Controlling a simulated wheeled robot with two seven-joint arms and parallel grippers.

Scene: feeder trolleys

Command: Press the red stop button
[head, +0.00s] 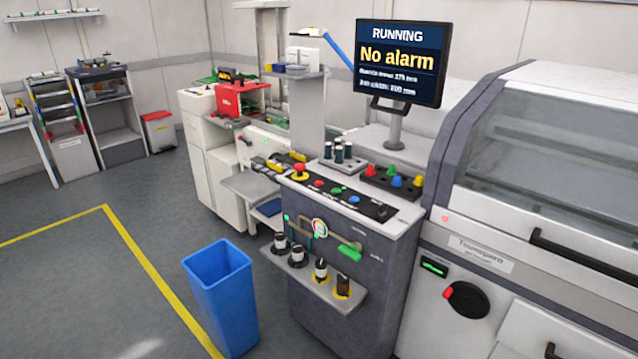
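The control console (345,285) stands in the middle of the head view, with a sloping dark panel on top. On the panel's left end is a red mushroom-shaped button (300,169) on a yellow base. Right of it in the same row are a small flat red button (319,184), a green button (336,190) and a blue button (353,199). Labels by the buttons are too small to read. A screen (401,62) above the console reads "RUNNING" and "No alarm". Neither of my grippers is in view.
A blue bin (220,295) stands on the floor left of the console. A shelf (318,283) with several nozzle-like parts juts from the console front. A rack with coloured knobs (392,181) sits behind the buttons. A large machine (540,190) adjoins on the right.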

